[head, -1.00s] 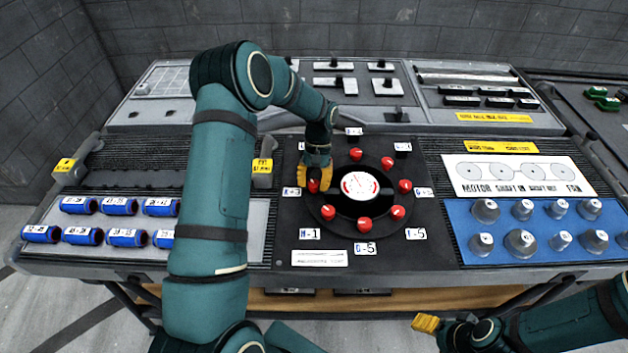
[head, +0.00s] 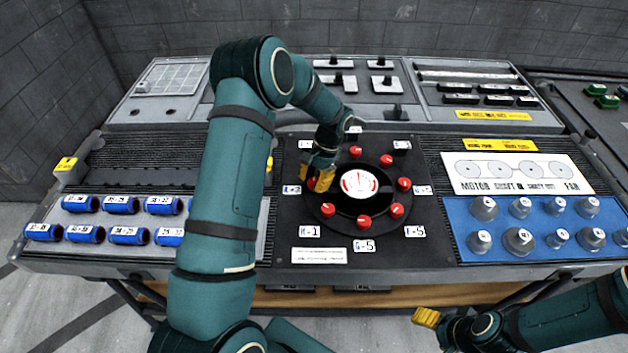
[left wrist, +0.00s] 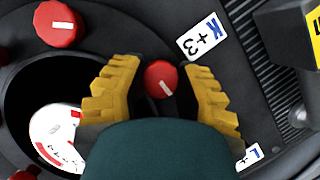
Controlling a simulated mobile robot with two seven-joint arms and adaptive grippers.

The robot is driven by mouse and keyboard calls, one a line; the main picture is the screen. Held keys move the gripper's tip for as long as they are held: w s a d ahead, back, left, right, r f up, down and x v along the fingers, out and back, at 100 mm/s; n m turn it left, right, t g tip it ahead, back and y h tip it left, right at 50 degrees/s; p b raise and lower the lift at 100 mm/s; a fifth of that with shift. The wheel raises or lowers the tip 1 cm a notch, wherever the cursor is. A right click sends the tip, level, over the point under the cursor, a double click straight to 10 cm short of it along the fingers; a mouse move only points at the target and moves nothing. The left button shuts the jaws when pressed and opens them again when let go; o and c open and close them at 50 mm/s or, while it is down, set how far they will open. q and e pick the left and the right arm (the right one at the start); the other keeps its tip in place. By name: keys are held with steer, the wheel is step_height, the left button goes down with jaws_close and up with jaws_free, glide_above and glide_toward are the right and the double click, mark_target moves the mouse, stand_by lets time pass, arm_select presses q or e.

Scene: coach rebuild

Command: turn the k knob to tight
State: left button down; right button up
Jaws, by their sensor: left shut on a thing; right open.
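The red K knob (left wrist: 163,80) with a white pointer line sits beside the "K+3" label (left wrist: 202,42) in the left wrist view. My left gripper (left wrist: 161,68) has its yellow fingers on either side of this knob and is shut on it. In the head view the left gripper (head: 318,178) is at the left side of the round black dial panel (head: 345,208), mostly covering the K knob (head: 313,186). The "K+3" label (head: 292,190) shows just left of it. My right gripper (head: 426,317) is open and empty, low in front of the console.
Several other red knobs (head: 364,223) ring the white central gauge (head: 359,185). Blue cylinders (head: 129,235) lie in rows at the left, and grey cones (head: 519,241) stand on a blue panel at the right. My left arm hides part of the left side.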

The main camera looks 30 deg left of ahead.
arm_select(q)
steer(key=shift+s+f, duration=0.2)
steer(key=c, duration=0.6)
jaws_free()
steer(key=shift+r, duration=0.1)
steer(key=shift+w, duration=0.1)
steer(key=shift+w+r, duration=0.25)
steer(key=shift+r, duration=0.2)
steer(key=v, duration=1.1)
steer(key=shift+d, duration=0.15)
